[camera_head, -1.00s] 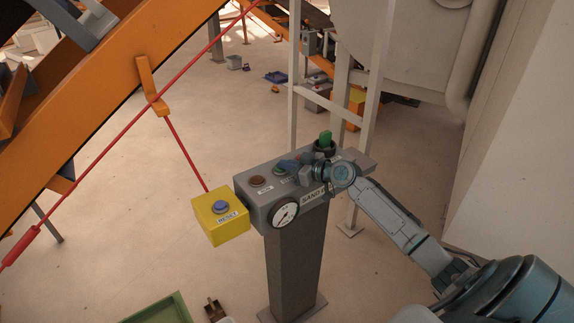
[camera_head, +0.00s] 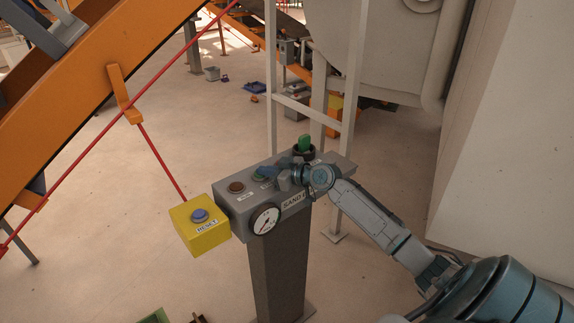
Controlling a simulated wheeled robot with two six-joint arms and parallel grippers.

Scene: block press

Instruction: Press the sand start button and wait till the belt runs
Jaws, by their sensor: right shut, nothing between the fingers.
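The grey sand control box (camera_head: 227,201) stands on a grey post and bears a label starting "SAND", partly hidden by my right arm. On its top are a brown button (camera_head: 236,187), a green button (camera_head: 260,175) and a green knob (camera_head: 305,143) in a dark ring. My right gripper (camera_head: 268,170) is shut and empty, its bluish tips at the green button and partly covering it. I cannot tell whether they touch it or whether it is pressed in. My left gripper is out of view.
A yellow box with a blue reset button (camera_head: 200,215) adjoins the box's left end. A round gauge (camera_head: 265,220) is on its front. An orange conveyor frame (camera_head: 75,100) with a red cord crosses the upper left. Pale frame legs (camera_head: 271,80) stand behind. Floor at lower left is mostly clear.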

